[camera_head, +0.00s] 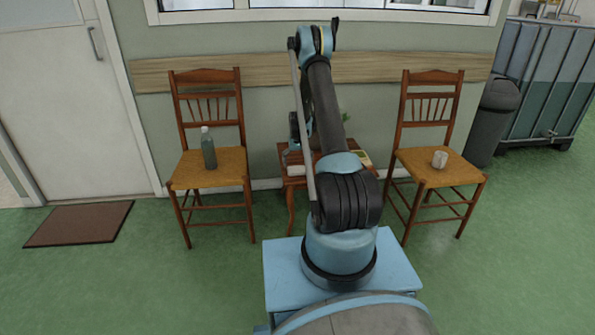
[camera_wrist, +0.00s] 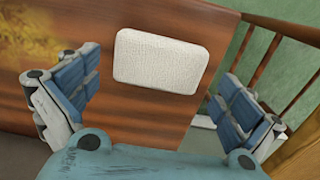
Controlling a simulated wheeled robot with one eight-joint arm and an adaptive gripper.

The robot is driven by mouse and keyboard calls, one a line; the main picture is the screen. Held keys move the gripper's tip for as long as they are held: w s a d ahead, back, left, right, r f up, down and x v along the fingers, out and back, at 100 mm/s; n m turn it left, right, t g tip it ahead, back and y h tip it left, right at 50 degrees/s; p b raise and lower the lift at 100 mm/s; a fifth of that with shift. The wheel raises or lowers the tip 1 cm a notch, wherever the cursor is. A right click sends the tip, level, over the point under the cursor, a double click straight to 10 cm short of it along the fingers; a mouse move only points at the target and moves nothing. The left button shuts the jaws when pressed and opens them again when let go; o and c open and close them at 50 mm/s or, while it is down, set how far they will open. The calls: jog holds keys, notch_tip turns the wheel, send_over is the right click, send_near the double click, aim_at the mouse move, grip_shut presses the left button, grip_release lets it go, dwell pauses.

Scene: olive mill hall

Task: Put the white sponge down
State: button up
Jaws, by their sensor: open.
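In the wrist view, the white sponge (camera_wrist: 160,61) lies flat on a reddish-brown wooden surface, which appears to be the small table (camera_wrist: 150,125). My gripper (camera_wrist: 158,75) is open, with one blue-padded finger on each side of the sponge. Neither finger visibly touches it. In the head view, the small table (camera_head: 291,181) stands against the wall between two chairs, and my arm covers its middle.
The left chair (camera_head: 208,168) holds a grey-green bottle (camera_head: 208,149). The right chair (camera_head: 434,165) holds small white items (camera_head: 440,159). A pale flat item (camera_head: 360,158) lies at the table's right end. A dark bin (camera_head: 492,122) and a large tank (camera_head: 545,85) stand at right.

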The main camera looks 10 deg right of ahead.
aim_at(298, 168)
jog(key=s+r, duration=0.5)
jog(key=r, duration=0.8)
jog(key=s+r, duration=0.6)
jog(key=r, duration=0.7)
jog(key=s+r+t, duration=0.1)
jog(key=s+r, duration=0.8)
jog(key=s, duration=0.6)
jog(key=s+r, duration=0.2)
jog(key=s, duration=1.3)
jog(key=s+f, duration=0.3)
jog(key=s, duration=0.5)
jog(key=s+f+t, duration=0.1)
jog(key=s+f, duration=0.3)
jog(key=s, duration=0.3)
jog(key=shift+s, duration=0.4)
jog(key=shift+w+f, duration=0.1)
jog(key=shift+w+f, duration=0.15)
jog(key=shift+w, duration=0.2)
